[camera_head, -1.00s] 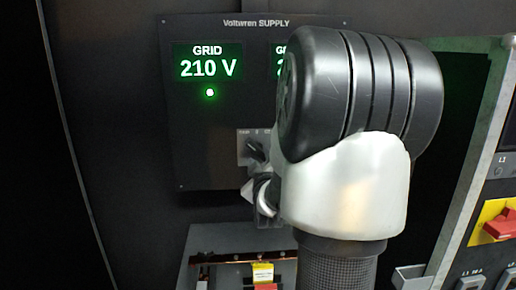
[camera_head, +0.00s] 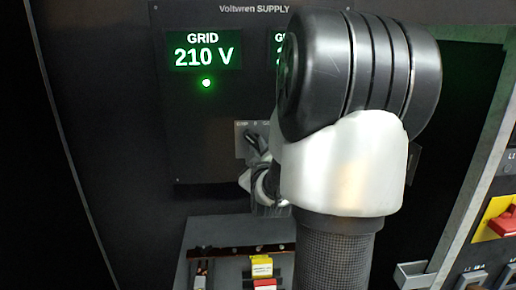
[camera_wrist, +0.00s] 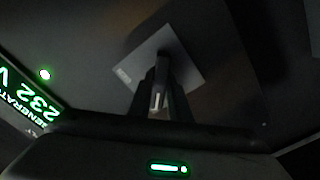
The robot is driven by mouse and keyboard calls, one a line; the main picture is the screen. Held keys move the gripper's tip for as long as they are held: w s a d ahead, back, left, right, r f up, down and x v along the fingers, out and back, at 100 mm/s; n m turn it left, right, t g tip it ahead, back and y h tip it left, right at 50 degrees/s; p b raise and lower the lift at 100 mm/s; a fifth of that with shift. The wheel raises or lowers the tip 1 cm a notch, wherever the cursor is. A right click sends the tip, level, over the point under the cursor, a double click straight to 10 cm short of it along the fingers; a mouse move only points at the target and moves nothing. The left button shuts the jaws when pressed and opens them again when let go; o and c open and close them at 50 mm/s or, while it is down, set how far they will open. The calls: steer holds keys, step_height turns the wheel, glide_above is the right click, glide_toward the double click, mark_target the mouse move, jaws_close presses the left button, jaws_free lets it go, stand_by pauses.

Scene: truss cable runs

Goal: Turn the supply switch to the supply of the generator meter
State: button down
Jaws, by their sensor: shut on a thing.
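The supply switch is a dark knob (camera_head: 253,139) on a small grey plate (camera_head: 240,148) low on the black supply panel. The plate (camera_wrist: 189,72) also shows in the wrist view. My gripper (camera_head: 262,160) is at the knob, mostly behind my own wrist in the head view. In the wrist view my fingers (camera_wrist: 162,66) are closed around the knob in front of the plate. The knob's exact angle is hidden. The generator meter (camera_wrist: 38,112) reads 232 V with a lit green lamp (camera_wrist: 45,74) beside it. The grid meter (camera_head: 203,52) reads 210 V.
A green lamp (camera_head: 207,83) is lit under the grid meter. Below the panel is an open box with a copper bar and yellow and red blocks (camera_head: 262,267). A red switch handle on a yellow plate (camera_head: 505,222) is at the right.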

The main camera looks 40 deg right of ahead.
steer(key=shift+f+m+b, duration=0.1)
steer(key=shift+m+b, duration=0.2)
steer(key=shift+b, duration=0.25)
steer(key=m+b, duration=0.3)
steer(key=shift+a+f, duration=0.1)
steer(key=m+b, duration=0.5)
steer(key=shift+w, duration=0.1)
steer(key=m+b, duration=0.4)
steer(key=m, duration=0.1)
steer(key=shift+a+m, duration=0.1)
steer(key=shift+m, duration=0.3)
steer(key=shift+r+m+b, duration=0.25)
steer(key=shift+m+b, duration=1.05)
steer(key=shift+m, duration=0.6)
steer(key=c, duration=1.6)
jaws_free()
steer(key=shift+w, duration=0.1)
steer(key=shift+c, duration=0.2)
